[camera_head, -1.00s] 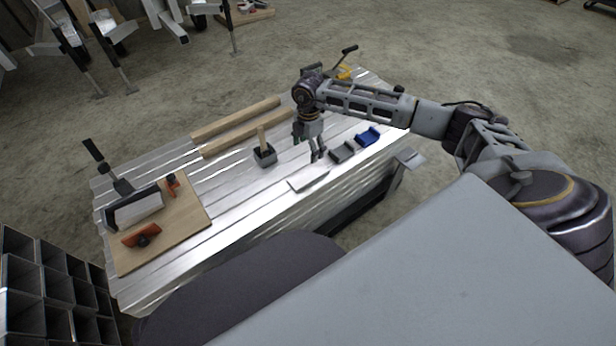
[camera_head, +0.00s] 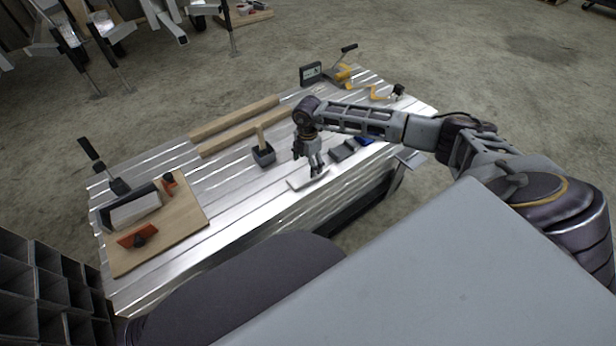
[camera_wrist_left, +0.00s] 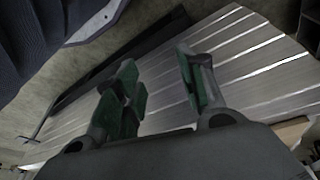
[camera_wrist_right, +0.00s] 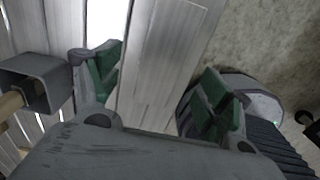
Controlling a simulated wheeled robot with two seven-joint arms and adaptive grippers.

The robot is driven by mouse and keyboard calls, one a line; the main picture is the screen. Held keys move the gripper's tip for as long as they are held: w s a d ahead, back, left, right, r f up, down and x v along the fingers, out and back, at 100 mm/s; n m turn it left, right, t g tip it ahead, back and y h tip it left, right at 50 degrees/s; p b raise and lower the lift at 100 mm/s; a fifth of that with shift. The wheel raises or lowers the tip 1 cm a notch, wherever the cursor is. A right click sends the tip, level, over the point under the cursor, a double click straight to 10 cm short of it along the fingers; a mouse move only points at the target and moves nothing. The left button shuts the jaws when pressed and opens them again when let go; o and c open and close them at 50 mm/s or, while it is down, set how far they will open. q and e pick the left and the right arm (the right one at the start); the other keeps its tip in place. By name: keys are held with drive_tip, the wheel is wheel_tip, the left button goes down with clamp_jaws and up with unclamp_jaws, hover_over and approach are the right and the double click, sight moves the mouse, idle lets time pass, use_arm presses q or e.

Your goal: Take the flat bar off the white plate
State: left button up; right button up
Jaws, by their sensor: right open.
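The white plate (camera_head: 299,184) lies flat near the front edge of the ribbed metal table. My right gripper (camera_head: 316,172) points down just over its right part. In the right wrist view my right gripper (camera_wrist_right: 165,88) is open, its green-padded fingers wide apart. A bright white patch beside its left finger looks like part of the plate. I cannot pick out the flat bar with certainty; the gripper covers part of the plate in the head view. My left gripper (camera_wrist_left: 160,90) shows only in its wrist view, open and empty, with the table beyond it.
A dark box with a wooden handle (camera_head: 263,155) stands left of my right gripper. A grey block (camera_head: 342,151) and a blue block (camera_head: 362,141) lie to its right. Wooden bars (camera_head: 235,119) lie behind. A wooden board (camera_head: 185,217) with orange-handled tools is at left.

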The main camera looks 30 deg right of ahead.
sight(308, 174)
use_arm(q)
drive_tip(key=shift+s+f, duration=0.15)
drive_tip(key=shift+f, duration=0.05)
use_arm(e)
drive_tip(key=shift+s+f, duration=0.1)
drive_tip(key=shift+f, duration=0.5)
wheel_tip(308, 174, down, 4)
drive_tip(key=shift+s+a+r+b, duration=0.15)
drive_tip(key=shift+r+b, duration=0.1)
drive_tip(key=shift+b, duration=0.6)
drive_tip(key=shift+f, duration=0.2)
use_arm(q)
drive_tip(key=r, duration=0.3)
drive_tip(key=shift+d+t, duration=0.25)
drive_tip(key=shift+t, duration=0.05)
drive_tip(key=shift+f, duration=0.2)
use_arm(e)
drive_tip(key=shift+c, duration=1)
drive_tip(key=c, duration=1.3)
